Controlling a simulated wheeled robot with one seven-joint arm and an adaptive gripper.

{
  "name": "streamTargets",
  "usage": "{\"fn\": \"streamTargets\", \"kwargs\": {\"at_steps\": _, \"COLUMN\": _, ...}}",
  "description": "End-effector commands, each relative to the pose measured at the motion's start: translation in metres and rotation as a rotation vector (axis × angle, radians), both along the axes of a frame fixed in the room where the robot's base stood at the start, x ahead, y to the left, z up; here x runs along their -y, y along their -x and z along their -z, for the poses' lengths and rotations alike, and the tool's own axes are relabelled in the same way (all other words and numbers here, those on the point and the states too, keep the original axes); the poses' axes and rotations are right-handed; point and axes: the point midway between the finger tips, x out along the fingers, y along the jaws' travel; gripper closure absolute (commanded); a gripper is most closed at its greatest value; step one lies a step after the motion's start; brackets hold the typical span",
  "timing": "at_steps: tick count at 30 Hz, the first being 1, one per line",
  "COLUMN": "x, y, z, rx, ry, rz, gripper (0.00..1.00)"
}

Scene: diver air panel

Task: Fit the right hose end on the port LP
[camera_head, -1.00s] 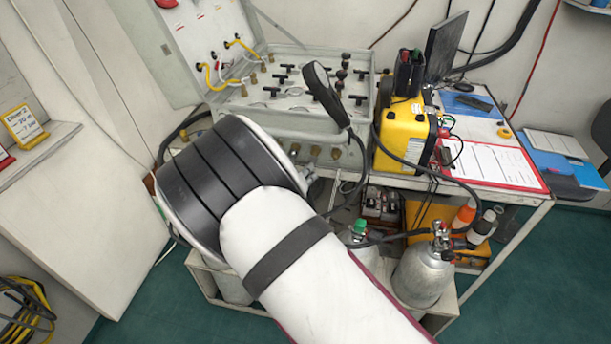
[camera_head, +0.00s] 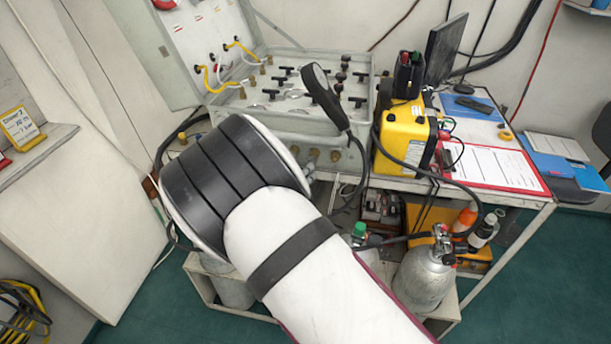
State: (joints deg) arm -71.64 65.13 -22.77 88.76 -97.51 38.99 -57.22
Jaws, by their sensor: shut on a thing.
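The air panel (camera_head: 300,122) is an open grey case with black valve handles on top and its lid raised at the back left. Brass fittings (camera_head: 313,153) show on its front face. The left part of that face is behind my white arm with its black banded joint. My gripper is hidden behind the arm, so neither its jaws nor anything in them shows. I cannot make out the port LP or the right hose end. A black hose (camera_head: 176,137) curves out at the panel's left side, and its ends are hidden.
Gas cylinders (camera_head: 424,277) stand low at the front. Green floor (camera_head: 535,270) is clear at right.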

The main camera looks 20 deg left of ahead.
Motion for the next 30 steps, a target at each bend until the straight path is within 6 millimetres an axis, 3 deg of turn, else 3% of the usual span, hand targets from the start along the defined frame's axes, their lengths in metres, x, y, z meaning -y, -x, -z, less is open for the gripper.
{"fn": "streamTargets", "kwargs": {"at_steps": 30, "x": -0.002, "y": -0.013, "z": -0.002, "rx": 0.005, "ry": -0.001, "rz": 0.001, "gripper": 1.00}}
